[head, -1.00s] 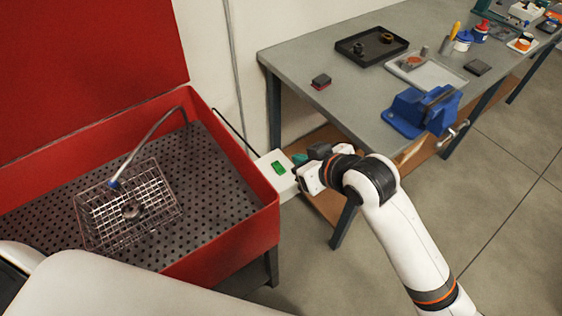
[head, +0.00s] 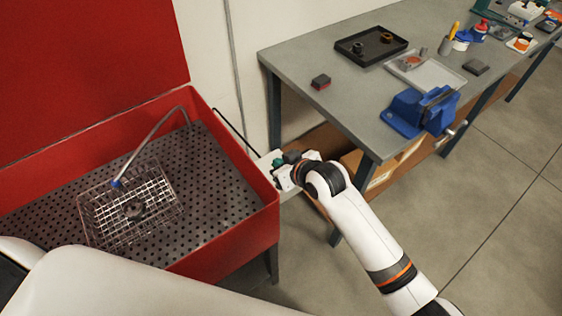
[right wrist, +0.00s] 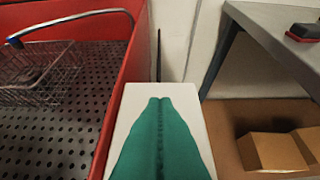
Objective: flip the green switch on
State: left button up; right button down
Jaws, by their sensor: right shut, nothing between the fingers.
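A white switch box (head: 263,160) sticks out from the right side of the red washer tub. In the right wrist view its pale top (right wrist: 130,112) lies under my fingers. My right gripper (head: 277,163) is over the box, its green fingers shut together and empty. In the right wrist view the shut fingers (right wrist: 159,100) cover the middle of the box. The green switch is hidden behind the gripper, so its position cannot be seen. I cannot tell whether the fingertips touch it. My left gripper is out of view.
The red tub (head: 262,225) holds a wire basket (head: 160,187) and a bent hose (head: 150,140). A grey workbench (head: 330,60) with a blue vise (head: 418,112) stands at right, close to my right arm. Cardboard boxes (right wrist: 272,151) sit on its lower shelf.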

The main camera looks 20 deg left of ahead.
jog(key=shift+a+r+p, duration=0.1)
jog(key=shift+r+p, duration=0.1)
jog(key=shift+p, duration=0.45)
jog(key=shift+f+h, duration=0.3)
jog(key=shift+f, duration=0.05)
jog(key=shift+w+a, duration=0.1)
jog(key=shift+w, duration=0.05)
jog(key=shift+w+a+r, duration=0.25)
jog(key=shift+w+a, duration=0.15)
jog(key=shift+a, duration=0.1)
